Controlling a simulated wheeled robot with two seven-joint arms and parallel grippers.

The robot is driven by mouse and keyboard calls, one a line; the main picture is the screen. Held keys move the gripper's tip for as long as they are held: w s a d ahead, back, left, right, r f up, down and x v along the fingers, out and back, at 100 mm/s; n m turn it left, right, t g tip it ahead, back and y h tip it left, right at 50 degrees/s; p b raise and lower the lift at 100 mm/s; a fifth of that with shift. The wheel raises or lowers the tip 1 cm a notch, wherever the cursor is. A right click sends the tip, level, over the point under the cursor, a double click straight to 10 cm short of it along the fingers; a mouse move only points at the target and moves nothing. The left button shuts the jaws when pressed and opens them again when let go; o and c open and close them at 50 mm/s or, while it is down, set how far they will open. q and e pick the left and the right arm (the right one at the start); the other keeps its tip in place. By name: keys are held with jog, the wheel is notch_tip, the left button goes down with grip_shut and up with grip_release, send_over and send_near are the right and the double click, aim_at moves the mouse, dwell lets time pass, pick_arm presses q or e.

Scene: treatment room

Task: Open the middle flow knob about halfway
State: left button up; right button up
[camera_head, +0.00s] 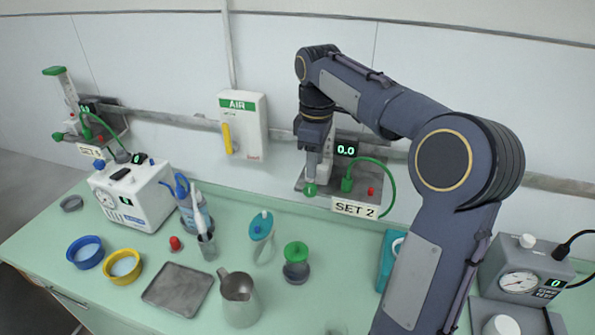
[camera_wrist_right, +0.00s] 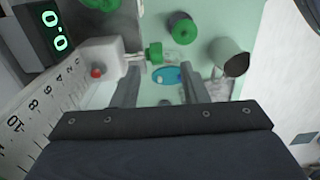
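The middle station is labelled SET 2 (camera_head: 354,208). Its green flow knob (camera_head: 310,189) shows just below my right gripper (camera_head: 312,172) in the head view. In the right wrist view, the knob (camera_wrist_right: 155,53) sits on a short stem from a white block (camera_wrist_right: 100,57). My right gripper's two fingers (camera_wrist_right: 162,80) are spread apart, with the knob a little beyond their tips and sideways between them. I cannot tell whether either finger touches it. The SET 2 display (camera_head: 346,150) reads 0.0. My left gripper is in neither view.
A green hose fitting (camera_head: 347,185) stands just right of the knob. The numbered flow tube (camera_wrist_right: 32,108) runs close beside the gripper. A metal jug (camera_head: 239,298), a green-topped jar (camera_head: 296,262) and several other items stand on the counter below. An AIR box (camera_head: 243,125) hangs left.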

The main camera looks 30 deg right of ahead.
aim_at(310, 185)
jog(key=shift+w+f, duration=0.45)
jog(key=shift+w, duration=0.3)
notch_tip(310, 185, down, 6)
jog(key=shift+s+r+p, duration=0.1)
jog(key=shift+p, duration=0.25)
jog(key=shift+s+f, duration=0.1)
jog(key=shift+f, duration=0.5)
jog(key=c, duration=0.9)
jog(key=shift+o, duration=0.2)
jog(key=shift+a+f, duration=0.1)
